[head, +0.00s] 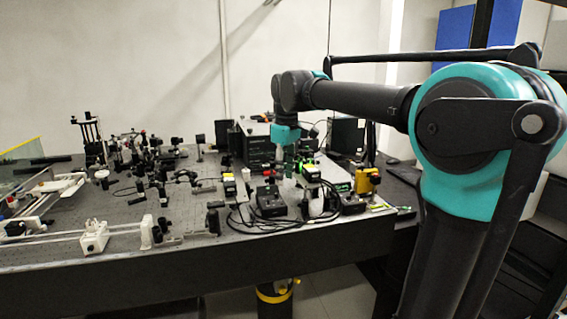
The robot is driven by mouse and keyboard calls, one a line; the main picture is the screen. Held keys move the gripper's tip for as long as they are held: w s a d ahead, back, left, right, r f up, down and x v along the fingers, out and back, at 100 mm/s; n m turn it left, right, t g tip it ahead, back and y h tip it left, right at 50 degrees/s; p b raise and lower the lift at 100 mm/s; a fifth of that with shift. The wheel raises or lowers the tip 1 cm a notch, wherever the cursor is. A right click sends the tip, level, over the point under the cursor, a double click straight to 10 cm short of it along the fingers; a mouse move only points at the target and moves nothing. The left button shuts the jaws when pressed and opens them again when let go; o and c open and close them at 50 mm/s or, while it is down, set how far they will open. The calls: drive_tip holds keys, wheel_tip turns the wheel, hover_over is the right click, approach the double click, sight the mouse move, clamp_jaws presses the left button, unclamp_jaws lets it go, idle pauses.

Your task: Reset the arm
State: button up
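My arm reaches in from the right side of the head view, black with teal joints. It runs leftward over the right part of the optical bench (130,268). Its end with my gripper (287,160) points down above the bench, in front of black instrument boxes. The fingers are small and dark against the clutter. I cannot tell whether they are open or shut, or whether they touch anything.
Many optical mounts and posts stand on the bench's left and middle. A yellow device (366,181), a black box (270,201) with cables and a monitor (346,136) crowd the area around the gripper. A white mount (94,236) stands near the front edge. The air above the bench's left is open.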

drive_tip(key=s+d+f+m+t, duration=0.1)
drive_tip(key=s+d+f+m, duration=0.2)
drive_tip(key=d+f, duration=0.4)
drive_tip(key=s+d+f+m+t, duration=0.1)
drive_tip(key=s+d+f+m, duration=0.25)
drive_tip(key=f, duration=0.55)
drive_tip(key=s+d+f+m+t, duration=0.1)
drive_tip(key=s+d+f+m, duration=0.4)
drive_tip(key=s+d+f, duration=0.3)
drive_tip(key=s+f, duration=0.4)
drive_tip(key=f, duration=0.2)
drive_tip(key=shift+s+f, duration=0.2)
drive_tip(key=shift+s, duration=0.1)
